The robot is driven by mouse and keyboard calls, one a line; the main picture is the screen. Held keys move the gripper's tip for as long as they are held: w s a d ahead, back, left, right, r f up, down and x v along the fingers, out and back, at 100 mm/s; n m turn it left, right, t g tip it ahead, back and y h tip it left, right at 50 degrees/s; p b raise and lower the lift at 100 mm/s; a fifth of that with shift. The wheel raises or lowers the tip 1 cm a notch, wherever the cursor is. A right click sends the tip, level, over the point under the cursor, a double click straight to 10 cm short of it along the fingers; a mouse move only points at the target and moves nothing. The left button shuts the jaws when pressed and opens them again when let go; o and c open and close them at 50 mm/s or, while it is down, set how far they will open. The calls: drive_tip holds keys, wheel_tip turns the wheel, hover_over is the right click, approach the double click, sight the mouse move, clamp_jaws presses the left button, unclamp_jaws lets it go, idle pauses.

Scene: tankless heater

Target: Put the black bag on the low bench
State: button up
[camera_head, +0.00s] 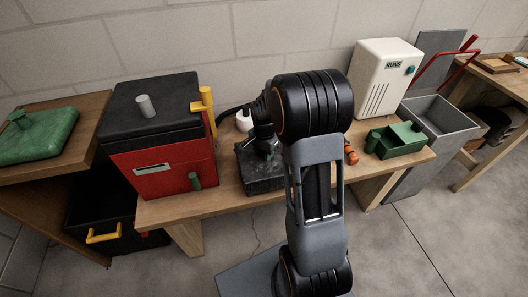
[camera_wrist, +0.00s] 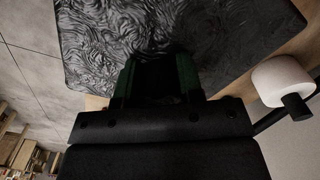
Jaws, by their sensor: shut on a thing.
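The black bag (camera_head: 262,172) is a dark, wrinkled block at the middle of the low bench (camera_head: 235,196), a light wooden bench. It sits over the bench top, and I cannot tell whether its underside touches the wood. My gripper (camera_head: 263,140) is above the bag, pointing down, and is shut on it. My arm covers part of the bench to the right. In the wrist view, the bag (camera_wrist: 215,40) fills the top of the picture, with my gripper's dark fingers (camera_wrist: 153,82) against it.
A red box with a black lid (camera_head: 165,150) stands left of the bag. Right of my arm are a small orange item (camera_head: 351,155), a green open box (camera_head: 396,141) and a white heater (camera_head: 385,80). A white round item (camera_head: 244,121) is behind the bag.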

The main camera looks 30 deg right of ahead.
drive_tip(key=shift+f+b, duration=0.35)
drive_tip(key=shift+f, duration=0.1)
idle(0.4)
drive_tip(key=o, duration=1.2)
drive_tip(key=shift+r, duration=0.1)
wheel_tip(320, 180, up, 14)
drive_tip(key=shift+f+p, duration=0.2)
drive_tip(key=shift+p, duration=0.9)
